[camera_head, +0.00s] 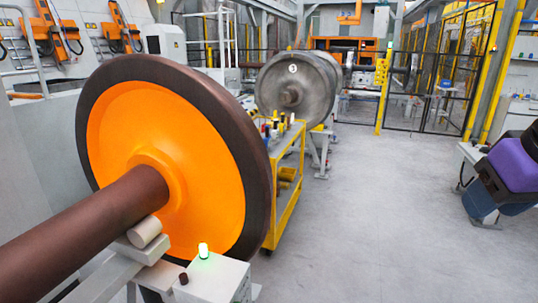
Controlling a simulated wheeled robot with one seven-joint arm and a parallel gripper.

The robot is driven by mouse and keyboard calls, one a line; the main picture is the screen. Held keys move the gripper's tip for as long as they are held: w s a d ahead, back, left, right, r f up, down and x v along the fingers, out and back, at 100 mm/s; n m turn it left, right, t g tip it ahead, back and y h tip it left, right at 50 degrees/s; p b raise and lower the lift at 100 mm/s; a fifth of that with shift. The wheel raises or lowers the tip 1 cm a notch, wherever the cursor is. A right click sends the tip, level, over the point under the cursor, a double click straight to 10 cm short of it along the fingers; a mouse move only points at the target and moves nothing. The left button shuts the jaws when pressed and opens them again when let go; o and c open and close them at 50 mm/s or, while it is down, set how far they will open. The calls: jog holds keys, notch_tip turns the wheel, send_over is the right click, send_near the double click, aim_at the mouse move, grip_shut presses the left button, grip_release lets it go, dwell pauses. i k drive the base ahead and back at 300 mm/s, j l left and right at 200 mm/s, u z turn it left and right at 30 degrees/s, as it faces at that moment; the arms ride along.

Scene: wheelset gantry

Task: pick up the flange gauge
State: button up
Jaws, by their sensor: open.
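I cannot make out the flange gauge for certain in the head view. Several small items (275,129), some dark, white, yellow or red, stand on top of a yellow cart (288,205). They are too small to tell whether one is the gauge. A large wheel with an orange face (205,165) and dark rim fills the left, on a brown axle (90,235). It hides part of the cart.
A grey support stand (110,280) and a pale box with a lit green lamp (215,280) are at the front. A grey wheelset (297,85) stands behind the cart. Black mesh fencing (430,90) with yellow posts lies beyond. The grey floor (380,210) right of the cart is clear.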

aim_at(267, 140)
jog(key=i+z, duration=0.25)
jog(key=i, duration=1.55)
jog(key=i+u, duration=0.2)
jog(key=i, duration=0.35)
jog(key=i+l+u, duration=0.2)
jog(key=i, duration=0.3)
jog(key=i+l+u, duration=0.2)
jog(key=i, duration=0.35)
jog(key=i+l+u, duration=0.2)
jog(key=i+l, duration=0.15)
jog(key=i, duration=0.15)
